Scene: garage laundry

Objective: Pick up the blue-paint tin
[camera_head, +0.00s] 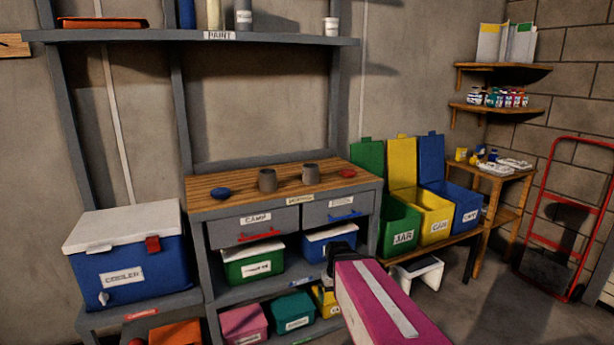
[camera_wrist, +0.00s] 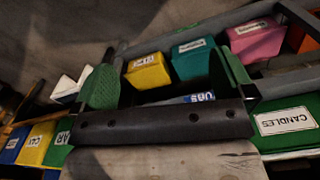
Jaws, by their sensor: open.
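I cannot tell for sure which thing is the blue-paint tin. On the wooden bench top (camera_head: 235,183) stand two grey tins, a left one (camera_head: 267,181) and a right one (camera_head: 312,175). A small flat blue item (camera_head: 221,192) lies left of the left tin. A flat red item (camera_head: 347,173) lies right of the right tin. My gripper (camera_wrist: 168,82) is open, its green fingers wide apart with nothing held. In the head view my gripper (camera_head: 340,250) is dark and partly hidden by my pink arm, in front of the bench's lower shelves.
The shelf marked PAINT (camera_head: 285,41) holds several containers above the bench. Labelled bins, including a green one (camera_head: 253,262), fill the lower shelves. A blue cooler (camera_head: 133,270) stands left. Open lidded bins, one yellow (camera_head: 430,213), and a corner table (camera_head: 510,175) stand right.

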